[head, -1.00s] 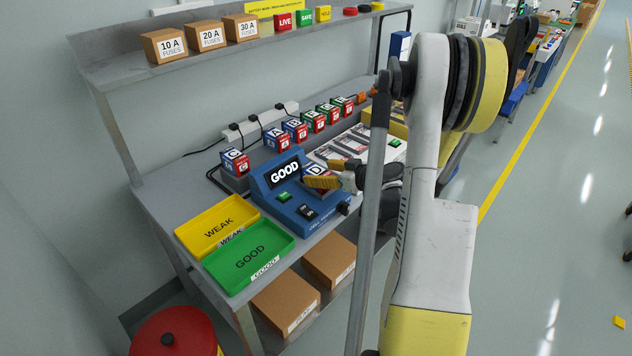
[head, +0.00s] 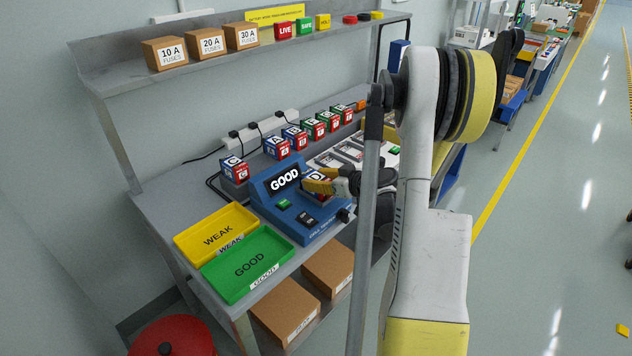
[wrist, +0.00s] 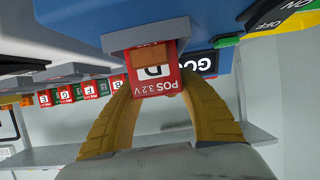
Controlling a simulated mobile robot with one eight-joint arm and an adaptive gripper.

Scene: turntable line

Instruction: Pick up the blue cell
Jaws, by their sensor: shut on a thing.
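The cell marked D (head: 317,174) has a white and blue top and sits at the blue cell tester (head: 277,191), whose screen reads GOOD. My gripper (head: 318,181) is shut on this cell, with its yellow fingers on either side. In the wrist view the cell's red face (wrist: 165,84) reads POS 3.2V and lies between the curved fingers of my gripper (wrist: 152,88). The cell's far end is by a grey part of the tester (wrist: 150,36); I cannot tell whether they touch.
Cell C (head: 234,170) stands left of the tester. Several other cells (head: 277,147) stand in a row behind it. A yellow WEAK tray (head: 190,239) and a green GOOD tray (head: 216,287) lie at the front left. A shelf with fuse boxes (head: 165,52) hangs above.

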